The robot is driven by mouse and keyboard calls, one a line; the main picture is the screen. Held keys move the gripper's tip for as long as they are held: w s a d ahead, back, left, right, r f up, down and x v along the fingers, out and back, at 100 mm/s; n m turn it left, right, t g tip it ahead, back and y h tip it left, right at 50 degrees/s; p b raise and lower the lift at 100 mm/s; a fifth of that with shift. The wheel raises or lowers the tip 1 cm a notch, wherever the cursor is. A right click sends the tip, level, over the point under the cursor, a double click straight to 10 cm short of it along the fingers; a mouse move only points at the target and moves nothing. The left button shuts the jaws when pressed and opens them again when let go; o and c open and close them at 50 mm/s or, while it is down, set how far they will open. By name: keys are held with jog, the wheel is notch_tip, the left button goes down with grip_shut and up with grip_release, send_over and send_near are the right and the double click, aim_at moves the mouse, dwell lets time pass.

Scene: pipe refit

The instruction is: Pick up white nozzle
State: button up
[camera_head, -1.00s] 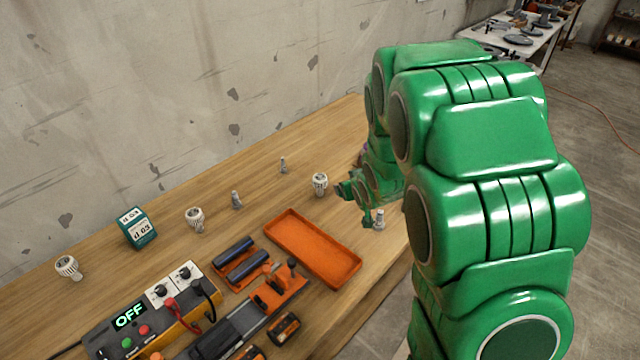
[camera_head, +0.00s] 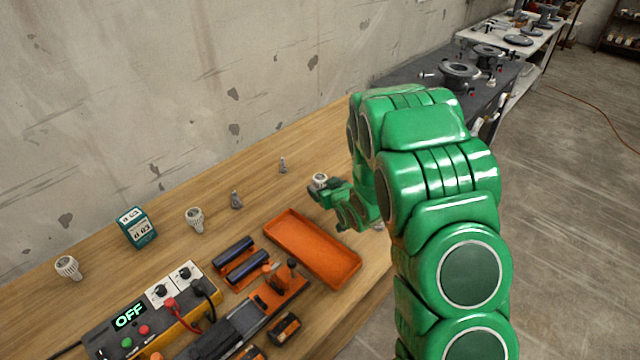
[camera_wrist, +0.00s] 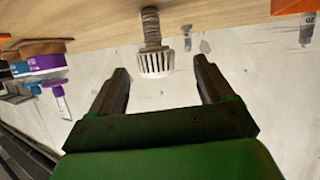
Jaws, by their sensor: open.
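A white ribbed nozzle (camera_head: 320,178) stands on the wooden bench in the head view, partly covered by my gripper (camera_head: 317,190). In the wrist view the white nozzle (camera_wrist: 154,62), with its grey threaded end, lies in line with the gap between the two dark fingers of my gripper (camera_wrist: 160,70). The fingers are apart and nothing is held. The nozzle appears just beyond the fingertips; contact cannot be seen. Two more white nozzles stand further left on the bench, one near the middle (camera_head: 195,219) and one at the far left (camera_head: 68,267).
Small grey fittings (camera_head: 236,200) (camera_head: 283,165) stand near the wall. An orange tray (camera_head: 311,248) lies in front of my gripper. A teal box (camera_head: 136,228), a power unit (camera_head: 150,318) reading OFF and an orange-black tool (camera_head: 278,290) occupy the left front.

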aim_at(323, 185)
jog(key=shift+d+f+x, duration=0.1)
jog(key=shift+x, duration=1.05)
jog(key=shift+d+f+x, duration=0.1)
jog(key=shift+d+x, duration=0.05)
jog(key=shift+x, duration=1)
jog(key=shift+w+a+f, duration=0.15)
jog(key=shift+w+a, duration=0.05)
jog(key=shift+w, duration=0.3)
jog(key=c, duration=1.1)
